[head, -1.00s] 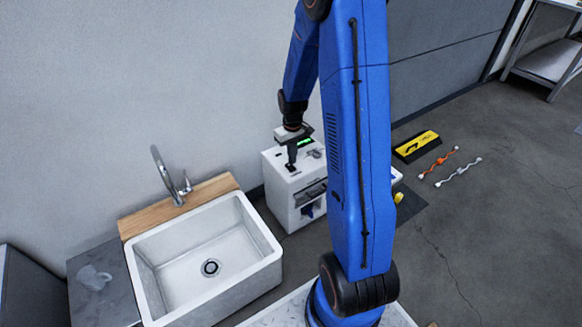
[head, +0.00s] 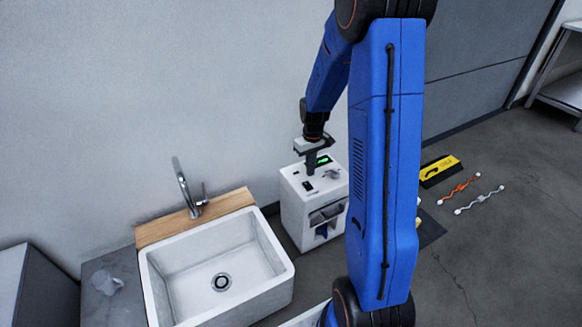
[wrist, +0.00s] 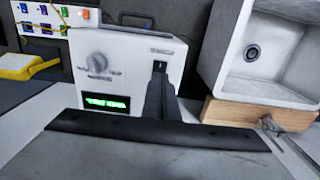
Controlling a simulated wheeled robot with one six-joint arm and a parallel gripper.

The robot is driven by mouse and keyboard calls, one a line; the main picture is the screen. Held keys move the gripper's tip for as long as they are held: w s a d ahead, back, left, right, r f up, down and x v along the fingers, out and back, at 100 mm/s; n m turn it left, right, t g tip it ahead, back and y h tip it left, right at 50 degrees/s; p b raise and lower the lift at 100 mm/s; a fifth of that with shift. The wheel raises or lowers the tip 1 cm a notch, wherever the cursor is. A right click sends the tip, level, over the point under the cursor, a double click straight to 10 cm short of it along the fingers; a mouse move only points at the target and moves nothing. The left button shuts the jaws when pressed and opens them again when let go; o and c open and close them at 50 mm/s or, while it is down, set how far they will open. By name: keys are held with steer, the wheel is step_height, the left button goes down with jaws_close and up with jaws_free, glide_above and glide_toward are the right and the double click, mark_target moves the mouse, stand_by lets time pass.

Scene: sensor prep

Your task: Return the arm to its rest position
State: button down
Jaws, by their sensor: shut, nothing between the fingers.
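My blue arm stands across the middle of the head view, bent at a high elbow, with its forearm hanging down to the left. My gripper (head: 311,171) points down just above or in front of the top of a white boxy device (head: 292,205) with a green display. Whether it touches the device cannot be told. In the wrist view my gripper's dark fingers (wrist: 161,88) are together and empty, in front of the same device (wrist: 135,65), which shows a grey knob and the lit display.
A white sink (head: 170,292) with a tap (head: 186,190) stands left of the device. A panel with coloured modules (wrist: 55,18) shows in the wrist view.

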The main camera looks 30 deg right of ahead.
steer(key=s+a+r+t, duration=0.1)
steer(key=s+a+r, duration=0.45)
steer(key=r, duration=0.35)
steer(key=s+a+r+t, duration=0.1)
steer(key=s+a+r, duration=0.4)
steer(key=r, duration=0.4)
steer(key=s+a+r+t, duration=0.1)
steer(key=s+a+r, duration=0.1)
steer(key=s, duration=0.8)
steer(key=s+a+r+t, duration=0.1)
steer(key=s+a+r, duration=0.2)
steer(key=s, duration=0.6)
step_height(320, 180, up, 2)
steer(key=shift+s+a+t, duration=0.15)
steer(key=shift+s+t, duration=0.2)
steer(key=shift+t, duration=0.05)
